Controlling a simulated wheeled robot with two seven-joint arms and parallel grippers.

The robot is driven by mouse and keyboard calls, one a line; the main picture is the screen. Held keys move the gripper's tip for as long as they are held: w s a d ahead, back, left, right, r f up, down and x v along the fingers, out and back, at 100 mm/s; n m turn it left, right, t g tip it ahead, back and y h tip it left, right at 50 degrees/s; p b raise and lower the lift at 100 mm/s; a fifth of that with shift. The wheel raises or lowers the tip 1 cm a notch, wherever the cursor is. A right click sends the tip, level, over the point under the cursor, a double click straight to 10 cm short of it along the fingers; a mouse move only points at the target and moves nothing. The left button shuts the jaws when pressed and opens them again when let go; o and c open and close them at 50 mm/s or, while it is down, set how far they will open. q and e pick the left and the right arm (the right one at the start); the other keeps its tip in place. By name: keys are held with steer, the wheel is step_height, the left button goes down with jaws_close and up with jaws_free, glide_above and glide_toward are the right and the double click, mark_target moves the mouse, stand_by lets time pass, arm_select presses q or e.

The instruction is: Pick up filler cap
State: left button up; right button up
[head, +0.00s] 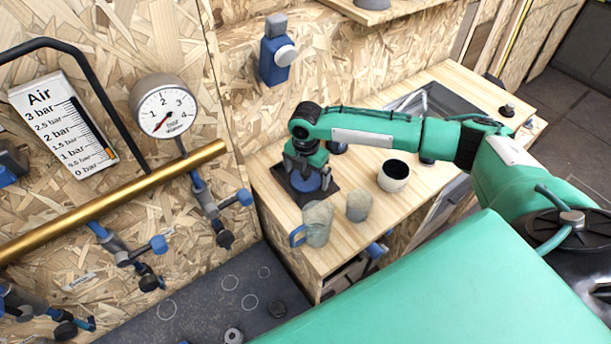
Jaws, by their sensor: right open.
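My right gripper (305,168) reaches in from the right and points down over a black square pad (283,176) on the wooden counter. Its jaws are open. A blue round piece (310,183) shows on the pad at the fingertips, partly covered by them; I cannot tell whether they touch it. I cannot tell for sure which of these is the filler cap. My left gripper is not in view.
A mug with a blue handle (317,222), a grey cup (359,205) and a pale cup with dark contents (394,175) stand on the counter (268,202) near the gripper. A dark sink (432,103) lies behind my arm. A gauge (163,107) and brass pipe (105,200) are on the left wall.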

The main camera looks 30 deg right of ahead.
steer(key=c, duration=0.9)
steer(key=shift+c, duration=0.2)
